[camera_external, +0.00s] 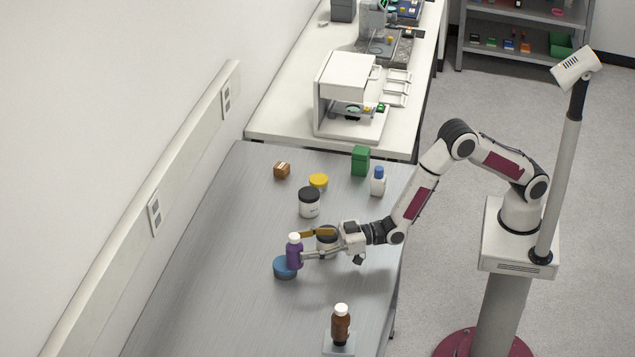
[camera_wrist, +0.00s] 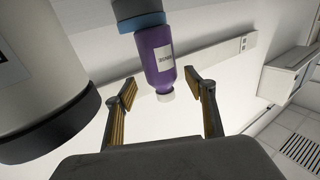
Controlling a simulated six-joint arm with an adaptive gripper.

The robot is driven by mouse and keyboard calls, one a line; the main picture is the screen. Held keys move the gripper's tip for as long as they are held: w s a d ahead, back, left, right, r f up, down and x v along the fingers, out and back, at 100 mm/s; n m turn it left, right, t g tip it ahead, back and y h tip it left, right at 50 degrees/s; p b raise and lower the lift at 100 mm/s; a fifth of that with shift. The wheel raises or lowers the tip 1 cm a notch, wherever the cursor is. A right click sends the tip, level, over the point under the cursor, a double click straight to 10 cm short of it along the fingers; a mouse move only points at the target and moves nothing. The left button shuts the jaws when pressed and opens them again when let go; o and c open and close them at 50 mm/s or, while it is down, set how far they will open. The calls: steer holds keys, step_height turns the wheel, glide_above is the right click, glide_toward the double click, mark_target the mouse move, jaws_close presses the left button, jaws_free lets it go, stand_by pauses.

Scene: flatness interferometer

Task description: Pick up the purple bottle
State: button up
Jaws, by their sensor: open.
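The purple bottle (camera_external: 294,254) has a white cap and a pale label. It stands upright, on or right beside a round blue piece (camera_external: 284,268) on the grey table. In the wrist view the purple bottle (camera_wrist: 160,58) appears cap-down, its base meeting the blue piece (camera_wrist: 140,21). My gripper (camera_external: 302,244) is level with the bottle; the wrist view shows its two fingers (camera_wrist: 163,92) spread apart, with the white cap showing between the tips. I cannot tell whether either finger touches the bottle. Nothing is held.
A white jar with a black lid (camera_wrist: 45,60) is close beside my left finger; it is partly hidden externally (camera_external: 326,240). Another black-lidded jar (camera_external: 309,204), a yellow-lidded one (camera_external: 318,182) and a blue-capped bottle (camera_external: 378,182) stand behind. A brown bottle (camera_external: 340,325) stands in front.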

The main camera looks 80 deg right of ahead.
mark_target(295, 246)
steer(key=shift+x, duration=1.7)
steer(key=shift+a, duration=0.1)
steer(key=c, duration=1.4)
steer(key=shift+r, duration=0.15)
steer(key=shift+c, duration=0.2)
steer(key=shift+r, duration=4.9)
